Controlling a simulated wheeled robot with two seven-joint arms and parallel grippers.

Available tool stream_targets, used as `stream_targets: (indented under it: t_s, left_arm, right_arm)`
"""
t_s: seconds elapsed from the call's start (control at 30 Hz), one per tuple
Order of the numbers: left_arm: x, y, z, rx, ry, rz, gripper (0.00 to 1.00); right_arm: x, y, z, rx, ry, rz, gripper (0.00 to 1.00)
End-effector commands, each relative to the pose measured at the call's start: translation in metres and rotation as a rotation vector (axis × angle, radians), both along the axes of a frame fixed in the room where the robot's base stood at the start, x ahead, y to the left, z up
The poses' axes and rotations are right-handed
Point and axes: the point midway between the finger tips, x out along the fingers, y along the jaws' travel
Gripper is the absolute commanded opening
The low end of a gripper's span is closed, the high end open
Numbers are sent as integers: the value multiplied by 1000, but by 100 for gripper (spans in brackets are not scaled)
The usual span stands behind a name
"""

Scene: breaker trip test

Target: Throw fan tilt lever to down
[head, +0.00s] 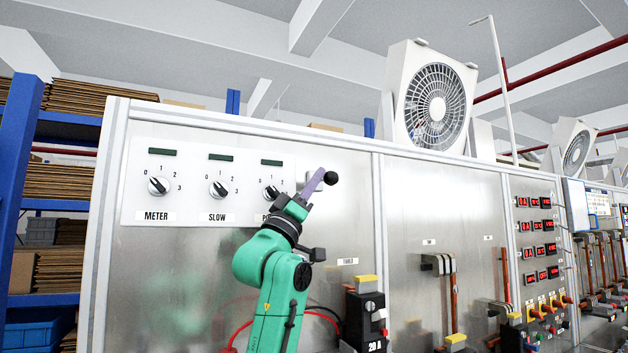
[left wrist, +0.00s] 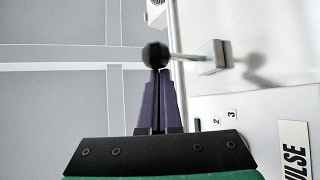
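A lever with a black ball knob (head: 331,178) sticks out from the panel, right of the labelled dials; no label for it can be read. In the left wrist view, the knob (left wrist: 155,54) sits on a thin metal rod that runs to a grey block (left wrist: 213,57) on the panel. My left gripper (head: 323,176) has its purple fingers together, with their tips right at the knob. The left wrist view shows the fingers (left wrist: 157,72) closed side by side just below the knob; whether they touch it I cannot tell. A white fan (head: 438,105) stands on top of the panel. My right gripper is out of view.
Dials labelled METER (head: 158,186) and SLOW (head: 218,189) are on a white plate to the left, with a third partly covered by my arm. A black breaker box (head: 365,318) with a yellow top stands low on the right. Bare metal panel lies right of the lever.

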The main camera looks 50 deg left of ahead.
Motion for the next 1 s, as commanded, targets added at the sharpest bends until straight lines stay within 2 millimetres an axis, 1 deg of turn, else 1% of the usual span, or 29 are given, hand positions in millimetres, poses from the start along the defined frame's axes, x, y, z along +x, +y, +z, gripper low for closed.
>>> stream_targets:
  t_s: [0.03, 0.4, 1.0]
  left_arm:
    - [1, 0, -4, -1, 2, -1, 0]
    - [1, 3, -18, 0, -1, 0, 0]
    - [1, 4, -21, -1, -2, 1, 0]
  right_arm:
    - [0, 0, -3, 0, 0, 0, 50]
    - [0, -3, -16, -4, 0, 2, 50]
    - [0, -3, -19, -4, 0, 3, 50]
